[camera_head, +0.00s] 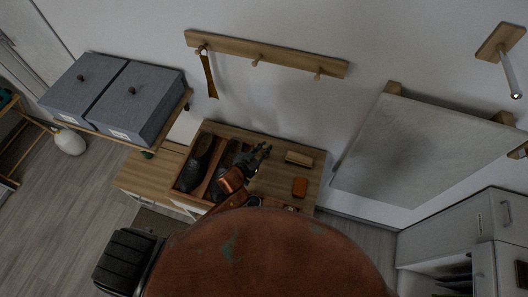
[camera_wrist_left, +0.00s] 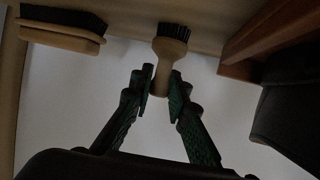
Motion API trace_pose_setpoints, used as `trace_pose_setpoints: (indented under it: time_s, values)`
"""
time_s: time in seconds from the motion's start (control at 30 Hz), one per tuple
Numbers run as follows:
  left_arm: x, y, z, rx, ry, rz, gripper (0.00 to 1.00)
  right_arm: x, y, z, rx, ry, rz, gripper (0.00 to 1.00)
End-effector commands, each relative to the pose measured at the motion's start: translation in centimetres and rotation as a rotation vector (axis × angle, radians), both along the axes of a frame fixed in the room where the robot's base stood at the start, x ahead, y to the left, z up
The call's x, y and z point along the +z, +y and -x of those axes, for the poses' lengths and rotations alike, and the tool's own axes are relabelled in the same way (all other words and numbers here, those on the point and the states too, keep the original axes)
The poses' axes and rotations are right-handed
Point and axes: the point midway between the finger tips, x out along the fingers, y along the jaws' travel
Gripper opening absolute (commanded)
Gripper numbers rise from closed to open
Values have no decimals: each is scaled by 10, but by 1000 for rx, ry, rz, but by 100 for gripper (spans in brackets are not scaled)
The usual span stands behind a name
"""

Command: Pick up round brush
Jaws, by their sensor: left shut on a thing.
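The round brush (camera_wrist_left: 172,40) has a pale wooden handle and dark bristles that point up in the left wrist view. My left gripper (camera_wrist_left: 160,88) is shut on the lower end of its handle, one dark green finger on each side. In the head view my left gripper (camera_head: 262,150) is over the wooden bench top, beside the shoe tray; I cannot make out the round brush there. I cannot tell whether the brush touches a surface. My right gripper is not in view.
A flat brush (camera_wrist_left: 62,36) lies left of the round brush. The wooden tray (camera_wrist_left: 245,68) with dark shoes (camera_head: 197,164) is close by. An orange block (camera_head: 300,187) sits on the bench top (camera_head: 270,182). Grey boxes (camera_head: 135,100) stand at left; a peg rail (camera_head: 270,52) hangs above.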

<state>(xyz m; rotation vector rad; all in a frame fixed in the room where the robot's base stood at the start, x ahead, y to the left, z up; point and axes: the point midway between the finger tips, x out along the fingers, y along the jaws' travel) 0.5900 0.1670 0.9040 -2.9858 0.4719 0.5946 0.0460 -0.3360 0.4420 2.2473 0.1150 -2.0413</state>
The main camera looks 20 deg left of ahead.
Motion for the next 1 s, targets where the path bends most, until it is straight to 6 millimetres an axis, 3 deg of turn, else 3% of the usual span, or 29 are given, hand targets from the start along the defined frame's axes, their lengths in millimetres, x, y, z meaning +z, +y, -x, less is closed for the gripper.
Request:
trace_pose_setpoints:
  time_s: [0.37, 0.57, 0.87, 1.0]
  values:
    - [6, 0, 0, 0, -1, -1, 0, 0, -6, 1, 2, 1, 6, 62]
    - [32, 0, -1, -2, -5, 0, 0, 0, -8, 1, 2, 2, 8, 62]
    - [94, 25, 46, -3, -3, -1, 0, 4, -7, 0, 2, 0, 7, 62]
    - [104, 42, 76, 0, 2, -1, 0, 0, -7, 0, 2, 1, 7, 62]
